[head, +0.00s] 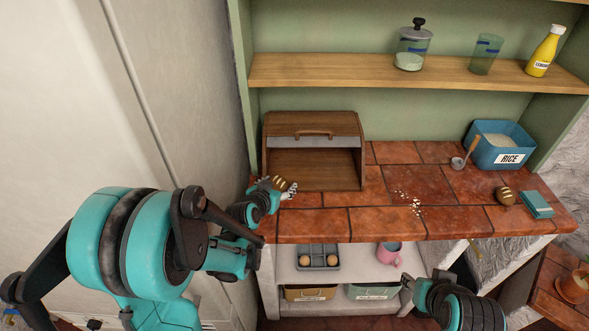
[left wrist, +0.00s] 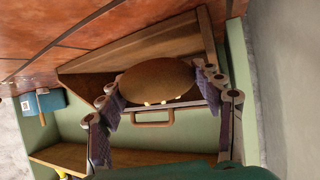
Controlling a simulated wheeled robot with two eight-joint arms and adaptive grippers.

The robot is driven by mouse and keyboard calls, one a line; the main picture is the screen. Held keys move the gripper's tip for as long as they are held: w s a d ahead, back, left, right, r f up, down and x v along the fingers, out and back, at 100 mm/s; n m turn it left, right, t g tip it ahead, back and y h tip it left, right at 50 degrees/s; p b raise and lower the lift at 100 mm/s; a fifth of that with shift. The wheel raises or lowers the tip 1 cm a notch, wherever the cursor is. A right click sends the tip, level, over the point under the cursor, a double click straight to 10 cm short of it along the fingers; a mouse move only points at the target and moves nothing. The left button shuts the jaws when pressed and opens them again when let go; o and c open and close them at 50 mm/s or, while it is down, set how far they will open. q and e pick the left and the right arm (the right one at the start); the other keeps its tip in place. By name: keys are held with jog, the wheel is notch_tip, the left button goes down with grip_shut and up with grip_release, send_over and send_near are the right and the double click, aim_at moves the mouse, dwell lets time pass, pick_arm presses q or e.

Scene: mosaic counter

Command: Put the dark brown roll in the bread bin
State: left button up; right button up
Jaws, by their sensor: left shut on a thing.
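The wooden bread bin (head: 312,125) stands on the tiled counter against the back, its front open and its inside empty as far as I see. My left gripper (head: 284,185) is shut on a brown roll (left wrist: 157,80) with pale slashes, held in front of the bin's left side; the roll also shows in the head view (head: 277,181). In the left wrist view the bin (left wrist: 130,50) appears behind the roll. Another brown roll (head: 505,196) with pale slashes lies on the counter at the right. My right gripper (head: 425,281) is low, below the counter's front edge, open and empty.
A blue rice tub (head: 500,150) with a scoop (head: 458,163) and a teal block (head: 537,205) are at the right. Crumbs (head: 411,203) lie mid-counter. The lower shelf holds a grey tray (head: 318,265) with pale round things and a pink mug (head: 388,254). The counter right of the bin is mostly free.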

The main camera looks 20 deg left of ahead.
pick_arm(q)
jog(key=b, duration=0.2)
send_over(293, 173)
jog(key=shift+s+a, duration=0.1)
jog(key=shift+s, duration=0.35)
jog(key=f+b, duration=0.1)
jog(key=w+f, duration=0.1)
jog(key=f, duration=0.1)
jog(key=shift+f+b, duration=0.1)
jog(key=shift+b, duration=0.25)
jog(key=shift+f, duration=0.3)
jog(key=shift+r, duration=0.1)
jog(key=shift+s, duration=0.1)
jog(key=shift+f, duration=0.2)
jog(key=o, duration=1.1)
jog(key=shift+o, duration=0.2)
jog(key=shift+r, duration=0.1)
